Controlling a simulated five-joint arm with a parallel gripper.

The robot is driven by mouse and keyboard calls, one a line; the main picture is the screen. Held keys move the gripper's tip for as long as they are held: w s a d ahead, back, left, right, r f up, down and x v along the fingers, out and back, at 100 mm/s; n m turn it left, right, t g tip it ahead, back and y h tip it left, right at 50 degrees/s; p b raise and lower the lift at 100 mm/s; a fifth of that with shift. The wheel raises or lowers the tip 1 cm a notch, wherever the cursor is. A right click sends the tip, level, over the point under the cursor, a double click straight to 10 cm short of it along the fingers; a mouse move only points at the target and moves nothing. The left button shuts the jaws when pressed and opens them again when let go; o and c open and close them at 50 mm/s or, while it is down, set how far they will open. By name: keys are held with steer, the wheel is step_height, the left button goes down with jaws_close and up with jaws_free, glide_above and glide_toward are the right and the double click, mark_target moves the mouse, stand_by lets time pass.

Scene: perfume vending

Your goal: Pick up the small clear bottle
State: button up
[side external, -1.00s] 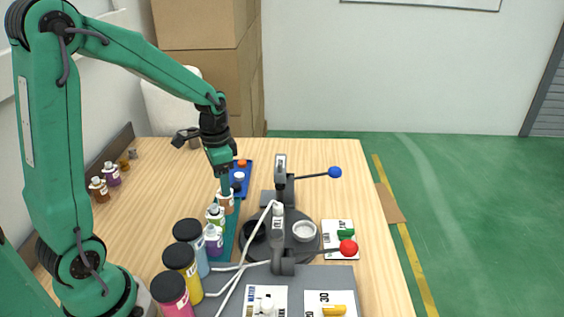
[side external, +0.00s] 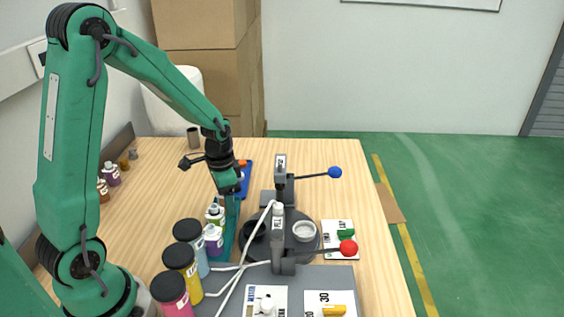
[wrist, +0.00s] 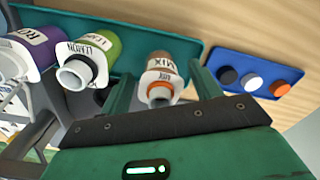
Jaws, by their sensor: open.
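A small clear bottle with brownish contents, a white label reading MIX and an orange ring at its neck (wrist: 160,72) lies between my two fingers in the wrist view. In the side view my arm largely hides it. My gripper (wrist: 160,86) is open, with one finger on each side of the bottle. I cannot tell whether either finger touches it. In the side view my gripper (side external: 230,207) points down over the far part of the teal tray (side external: 228,240).
Beside it on the tray stand a green bottle (wrist: 92,45) and a purple bottle (wrist: 35,45). A blue tray (wrist: 255,62) with several caps is at the right. Large coloured jars (side external: 182,262) and a grey press (side external: 285,225) stand close by.

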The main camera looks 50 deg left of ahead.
stand_by(0.5)
steer(key=c, duration=1.1)
steer(key=shift+o, duration=0.2)
steer(key=shift+r, duration=0.1)
steer(key=shift+r, duration=0.55)
steer(key=r, duration=0.3)
steer(key=shift+d+r, duration=0.1)
steer(key=shift+d, duration=0.2)
steer(key=s+d+r, duration=0.3)
steer(key=d+r, duration=0.3)
steer(key=d, duration=0.4)
steer(key=shift+s+d+r, duration=0.2)
steer(key=shift+d, duration=0.1)
